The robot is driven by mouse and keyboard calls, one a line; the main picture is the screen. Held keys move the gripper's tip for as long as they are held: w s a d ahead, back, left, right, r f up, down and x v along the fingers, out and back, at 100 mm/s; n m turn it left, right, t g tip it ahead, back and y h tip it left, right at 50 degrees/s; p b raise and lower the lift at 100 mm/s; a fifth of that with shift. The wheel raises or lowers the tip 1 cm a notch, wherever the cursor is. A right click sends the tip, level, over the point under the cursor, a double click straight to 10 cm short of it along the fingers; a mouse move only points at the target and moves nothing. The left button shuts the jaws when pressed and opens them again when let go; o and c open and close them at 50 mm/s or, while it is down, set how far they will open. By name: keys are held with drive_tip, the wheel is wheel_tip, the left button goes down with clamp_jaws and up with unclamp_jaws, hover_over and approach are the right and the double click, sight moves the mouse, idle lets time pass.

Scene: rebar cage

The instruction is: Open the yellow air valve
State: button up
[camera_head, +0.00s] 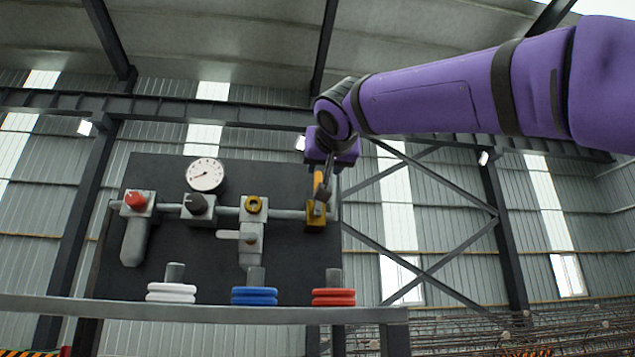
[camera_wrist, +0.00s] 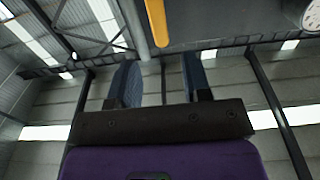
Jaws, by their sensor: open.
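The yellow air valve (camera_head: 316,222) sits at the right end of the pipe row on a dark panel. Its yellow lever (camera_head: 318,180) points up from the body, partly hidden by my gripper (camera_head: 323,192). In the wrist view the lever (camera_wrist: 156,22) hangs in from the top edge. There my gripper (camera_wrist: 160,64) is open, with its two dark fingers apart and nothing between them. The lever's end lines up with the gap, just past the fingertips in the picture. I cannot tell whether a finger touches the valve.
The panel (camera_head: 285,262) also carries a gauge (camera_head: 205,174), a red knob (camera_head: 135,199), a black knob (camera_head: 195,204) and a yellow-ringed fitting (camera_head: 253,204). White, blue and red coiled hoses (camera_head: 333,297) are below. A rail (camera_head: 200,312) crosses in front. Rebar (camera_head: 500,335) lies at lower right.

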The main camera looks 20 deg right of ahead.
sight(318, 179)
drive_tip(key=w, duration=0.2)
drive_tip(key=w+d, duration=0.1)
drive_tip(key=w, duration=0.5)
drive_tip(key=shift+d, duration=0.3)
drive_tip(key=shift+c, duration=0.3)
clamp_jaws()
